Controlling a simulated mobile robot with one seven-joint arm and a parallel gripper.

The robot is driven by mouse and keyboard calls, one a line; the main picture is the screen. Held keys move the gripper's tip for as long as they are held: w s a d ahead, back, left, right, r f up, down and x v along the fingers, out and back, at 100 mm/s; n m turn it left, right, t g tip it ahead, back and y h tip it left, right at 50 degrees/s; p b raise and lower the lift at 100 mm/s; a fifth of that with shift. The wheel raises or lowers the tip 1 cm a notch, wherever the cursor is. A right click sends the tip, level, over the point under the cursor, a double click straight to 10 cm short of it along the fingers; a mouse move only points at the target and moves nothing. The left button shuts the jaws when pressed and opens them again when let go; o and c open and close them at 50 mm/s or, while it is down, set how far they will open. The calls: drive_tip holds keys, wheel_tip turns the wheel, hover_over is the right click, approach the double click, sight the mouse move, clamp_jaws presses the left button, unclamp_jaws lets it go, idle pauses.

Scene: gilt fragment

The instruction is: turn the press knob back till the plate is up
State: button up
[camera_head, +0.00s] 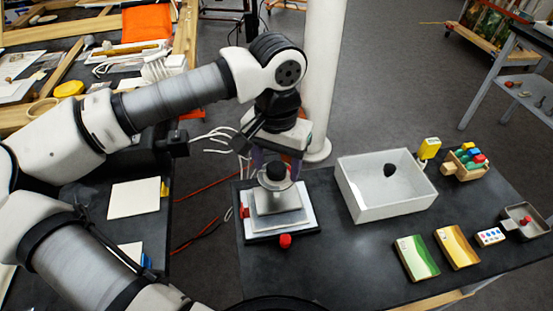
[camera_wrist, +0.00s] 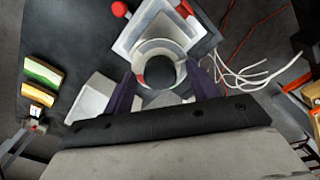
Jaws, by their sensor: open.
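The press knob (camera_head: 276,172) is a round black knob on top of the small press, with a light disc beneath it. The press plate (camera_head: 278,201) is a grey square on a white and black base; I cannot tell whether there is a gap under it. My gripper (camera_head: 277,164) is above the press, pointing down at the knob. In the wrist view the knob (camera_wrist: 159,72) lies between the two dark purple fingers of my gripper (camera_wrist: 160,92), which are spread apart. Contact with the knob is not clear. Red handles (camera_head: 285,241) sit at the base's edges.
A white open box (camera_head: 385,188) with a dark spot inside stands right of the press. Green (camera_head: 417,257) and yellow (camera_head: 457,247) packs lie in front of it. A wooden tray of coloured pieces (camera_head: 465,163) is farther right. A white column (camera_head: 322,80) rises behind.

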drive_tip(key=c, duration=1)
drive_tip(key=shift+f, duration=0.1)
drive_tip(key=shift+b, duration=0.4)
